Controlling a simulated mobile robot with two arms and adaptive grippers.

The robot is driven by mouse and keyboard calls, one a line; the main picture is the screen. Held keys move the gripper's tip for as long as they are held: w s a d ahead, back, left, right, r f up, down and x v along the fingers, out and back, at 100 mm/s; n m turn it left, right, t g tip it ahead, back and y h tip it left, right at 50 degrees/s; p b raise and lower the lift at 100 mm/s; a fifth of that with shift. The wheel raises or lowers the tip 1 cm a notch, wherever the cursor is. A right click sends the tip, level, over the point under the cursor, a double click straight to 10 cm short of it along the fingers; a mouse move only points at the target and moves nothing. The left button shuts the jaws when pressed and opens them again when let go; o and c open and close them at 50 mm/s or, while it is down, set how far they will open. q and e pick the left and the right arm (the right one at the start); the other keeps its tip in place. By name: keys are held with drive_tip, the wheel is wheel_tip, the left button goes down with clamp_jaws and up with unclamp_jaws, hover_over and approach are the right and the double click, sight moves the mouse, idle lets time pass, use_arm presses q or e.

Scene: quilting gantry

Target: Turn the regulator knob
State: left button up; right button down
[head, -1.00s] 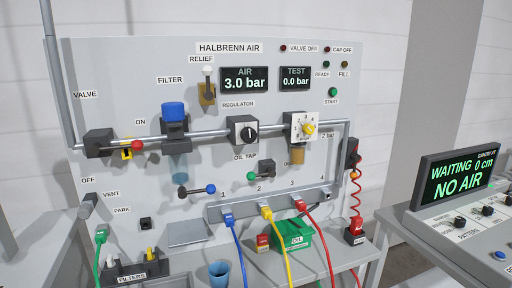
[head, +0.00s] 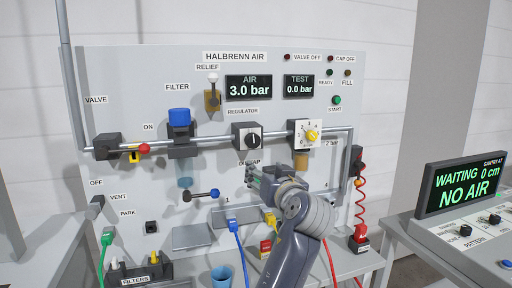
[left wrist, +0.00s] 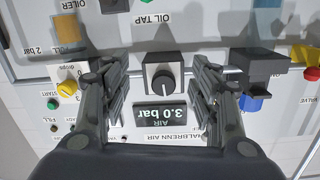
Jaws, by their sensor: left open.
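The regulator knob (head: 253,140) is black with a white pointer line and sits on a square block on the panel pipe, under the REGULATOR label. In the left wrist view the panel is upside down, and the knob (left wrist: 163,84) shows between the finger pairs. My left gripper (head: 253,174) is in front of the panel, a little below the regulator in the head view, over the oil tap area. In the left wrist view the gripper (left wrist: 160,78) is open, with fingers on both sides of the knob and nothing held. My right gripper is not in view.
The AIR display (head: 249,87) reads 3.0 bar and the TEST display (head: 299,86) 0.0 bar. The yellow oiler dial (head: 312,135) is right of the regulator, the blue-topped filter (head: 179,118) left. My arm hides the green oil box. A console (head: 462,185) reads NO AIR.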

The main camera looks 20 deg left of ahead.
use_arm(q)
approach(254, 143)
drive_tip(key=s+d, duration=0.1)
drive_tip(key=shift+n+y, duration=0.4)
drive_tip(key=p+x, duration=0.2)
drive_tip(key=x, duration=0.7)
drive_tip(key=shift+w+a+f+p, duration=0.15)
drive_tip(key=shift+w+p, duration=0.1)
drive_tip(key=shift+p, duration=0.15)
drive_tip(key=shift+w+a, duration=0.35)
drive_tip(key=shift+w, duration=0.15)
drive_tip(key=shift+c, duration=0.2)
drive_tip(key=c, duration=1)
